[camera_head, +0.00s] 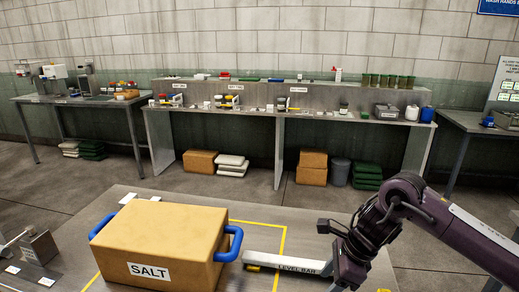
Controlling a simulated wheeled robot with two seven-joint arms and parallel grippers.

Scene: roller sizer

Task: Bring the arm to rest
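My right arm comes in from the right, and its dark gripper (343,262) is low over the near table, at the right end of a pale bar labelled "LEVEL BAR" (290,264). The fingers are hard to make out against the arm, and I cannot tell whether they are open or touch the bar. A brown block labelled "SALT" (170,228), with a blue handle on each side, sits to the left of the bar. My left gripper is not in view.
The near table (330,213) has yellow line markings (283,243) around the block. A small grey metal box (40,246) and white cards are at the left. A long bench (230,108) with small containers stands against the back wall, with floor between.

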